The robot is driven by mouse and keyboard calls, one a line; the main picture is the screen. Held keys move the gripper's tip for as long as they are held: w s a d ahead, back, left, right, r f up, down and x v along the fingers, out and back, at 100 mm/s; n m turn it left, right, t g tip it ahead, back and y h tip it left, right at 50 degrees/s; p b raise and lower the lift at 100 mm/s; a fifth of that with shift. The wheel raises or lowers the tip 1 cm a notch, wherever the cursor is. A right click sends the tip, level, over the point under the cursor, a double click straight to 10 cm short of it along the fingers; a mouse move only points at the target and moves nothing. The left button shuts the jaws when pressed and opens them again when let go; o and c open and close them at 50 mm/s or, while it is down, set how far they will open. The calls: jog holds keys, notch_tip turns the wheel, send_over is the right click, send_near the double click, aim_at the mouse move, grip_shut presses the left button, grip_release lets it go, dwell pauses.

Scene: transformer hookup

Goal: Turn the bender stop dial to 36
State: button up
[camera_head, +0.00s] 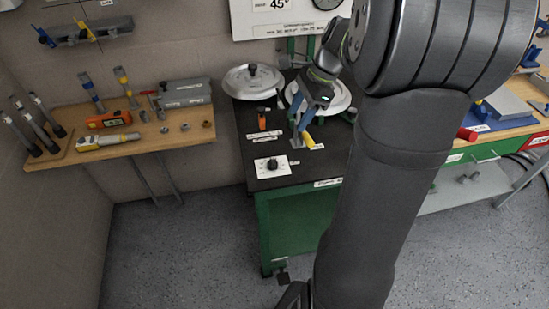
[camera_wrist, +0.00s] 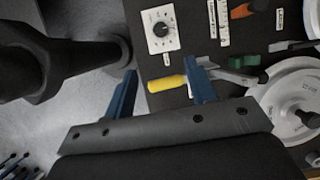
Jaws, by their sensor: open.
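The bender stop dial is a black knob (camera_head: 271,164) on a white square plate with printed marks, on the front left of the black bench top. It also shows in the wrist view (camera_wrist: 161,29), beyond the fingertips. Its numbers and pointer setting are too small to read. My gripper (camera_head: 297,113) is above the bench, behind and right of the dial, apart from it. In the wrist view its two blue fingers (camera_wrist: 160,69) are spread with nothing gripped. A yellow handle (camera_wrist: 168,83) shows between and beyond them; I cannot tell its distance from the fingers.
An orange-handled tool (camera_head: 262,122) stands behind the dial. Two round metal discs, the left one (camera_head: 252,81) clear to see, sit at the bench's back. A wall sign (camera_head: 284,10) reads 45°. A wooden shelf (camera_head: 160,146) with tools is left. Bench surface around the dial is mostly clear.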

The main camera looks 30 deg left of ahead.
aim_at(273, 160)
jog(key=x, duration=1.7)
jog(key=shift+f, duration=0.2)
jog(key=c, duration=1)
